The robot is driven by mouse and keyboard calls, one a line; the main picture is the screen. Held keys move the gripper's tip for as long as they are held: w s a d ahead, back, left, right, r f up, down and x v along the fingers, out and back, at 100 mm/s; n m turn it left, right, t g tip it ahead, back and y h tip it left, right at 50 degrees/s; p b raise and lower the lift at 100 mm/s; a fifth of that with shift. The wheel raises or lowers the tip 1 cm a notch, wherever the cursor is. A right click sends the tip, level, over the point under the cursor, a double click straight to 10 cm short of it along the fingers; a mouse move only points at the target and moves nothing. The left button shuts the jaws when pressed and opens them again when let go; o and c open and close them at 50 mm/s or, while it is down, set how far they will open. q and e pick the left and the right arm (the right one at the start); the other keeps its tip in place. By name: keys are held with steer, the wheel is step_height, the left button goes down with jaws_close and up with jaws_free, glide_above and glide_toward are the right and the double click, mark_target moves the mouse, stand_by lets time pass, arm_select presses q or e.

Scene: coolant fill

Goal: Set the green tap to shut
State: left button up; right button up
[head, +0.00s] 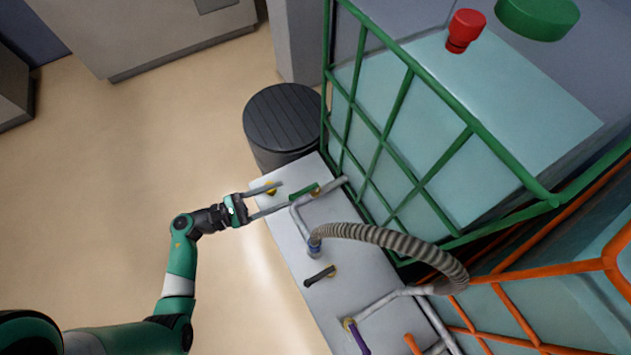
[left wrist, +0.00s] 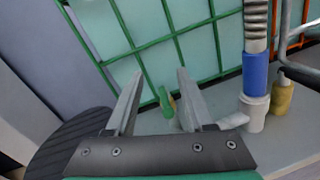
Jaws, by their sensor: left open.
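The green tap (head: 303,193) is a small green handle on a pipe at the far end of the grey bench, beside the green-caged tank. My right gripper is not in view.
A ribbed hose (head: 395,240) with a blue collar (left wrist: 256,73) stands right of the tap. A dark handle (head: 320,276) and a purple handle (head: 357,339) lie nearer. The green cage (head: 405,83) rises behind. A black barrel (head: 284,115) stands at the bench end. Floor at left is clear.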

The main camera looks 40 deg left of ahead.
arm_select(q)
steer(key=n+y+b, duration=0.2)
steer(key=b, duration=0.1)
glide_toward(312, 187)
steer(key=s+f, duration=0.2)
steer(key=s, duration=0.1)
steer(key=shift+s+a+t, duration=0.3)
steer(key=x, duration=0.4)
steer(key=b+x, duration=0.1)
steer(key=x, duration=0.2)
steer(key=b+x, duration=0.1)
steer(key=x, duration=0.3)
steer(key=shift+w+a+r, duration=0.2)
steer(key=shift+w+r, duration=0.1)
steer(key=shift+w, duration=0.15)
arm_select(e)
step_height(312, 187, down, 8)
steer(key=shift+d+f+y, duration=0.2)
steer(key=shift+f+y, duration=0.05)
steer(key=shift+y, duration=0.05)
arm_select(q)
jaws_close()
